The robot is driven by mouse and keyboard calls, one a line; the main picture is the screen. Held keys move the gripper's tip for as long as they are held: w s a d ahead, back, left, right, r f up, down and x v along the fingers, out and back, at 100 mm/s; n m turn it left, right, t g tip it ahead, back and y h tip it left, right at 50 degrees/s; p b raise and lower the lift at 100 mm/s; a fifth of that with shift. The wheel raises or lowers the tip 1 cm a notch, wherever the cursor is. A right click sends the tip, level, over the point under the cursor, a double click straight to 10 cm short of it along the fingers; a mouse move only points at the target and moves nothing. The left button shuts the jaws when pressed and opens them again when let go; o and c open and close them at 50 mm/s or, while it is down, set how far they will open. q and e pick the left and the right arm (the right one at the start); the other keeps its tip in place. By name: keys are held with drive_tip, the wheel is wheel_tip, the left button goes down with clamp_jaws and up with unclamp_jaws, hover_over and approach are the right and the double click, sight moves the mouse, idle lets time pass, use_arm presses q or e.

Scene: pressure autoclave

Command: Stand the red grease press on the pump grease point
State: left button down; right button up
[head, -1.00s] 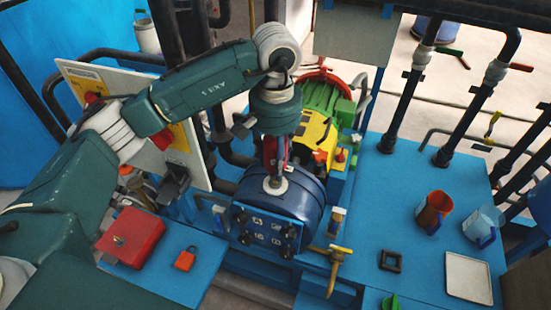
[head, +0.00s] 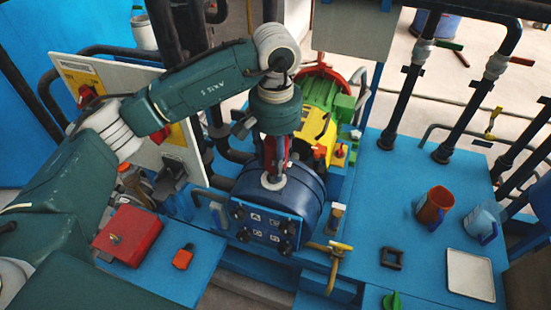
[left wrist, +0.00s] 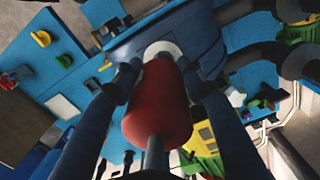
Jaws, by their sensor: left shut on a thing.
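The red grease press (left wrist: 158,105) is between the fingers of my left gripper (left wrist: 160,82), which is shut on it. In the head view the left gripper (head: 275,165) points down over the blue drum (head: 255,205), and a red strip of the press shows between its dark fingers. A pale round disc (head: 273,182) lies on top of the drum, under the fingertips. In the left wrist view the far end of the press meets or overlaps this pale disc (left wrist: 162,47); I cannot tell if they touch. The press looks roughly upright. My right gripper is not in view.
The yellow pump body (head: 318,130) and green motor (head: 325,95) stand behind the drum. A red box (head: 128,236) and a padlock (head: 183,257) are at left. An orange mug (head: 434,206), a blue jug (head: 482,222) and a white tray (head: 470,274) stand at right.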

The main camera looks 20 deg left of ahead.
use_arm(q)
drive_tip(key=shift+w+a+r, duration=0.15)
drive_tip(key=shift+r, duration=0.25)
drive_tip(key=shift+w+a+r, duration=0.1)
drive_tip(key=shift+w+r, duration=0.05)
drive_tip(key=shift+r, duration=0.2)
drive_tip(key=shift+s+a+r, duration=0.2)
drive_tip(key=shift+s, duration=0.15)
drive_tip(key=shift+w+d+f, duration=0.15)
drive_tip(key=shift+w+d, duration=0.05)
drive_tip(key=shift+d, duration=0.05)
drive_tip(key=shift+s+a, duration=0.1)
drive_tip(key=shift+s, duration=0.05)
drive_tip(key=shift+f+b, duration=0.1)
drive_tip(key=shift+b, duration=0.25)
drive_tip(key=shift+h, duration=0.3)
drive_tip(key=shift+b, duration=0.7)
idle(0.4)
idle(0.4)
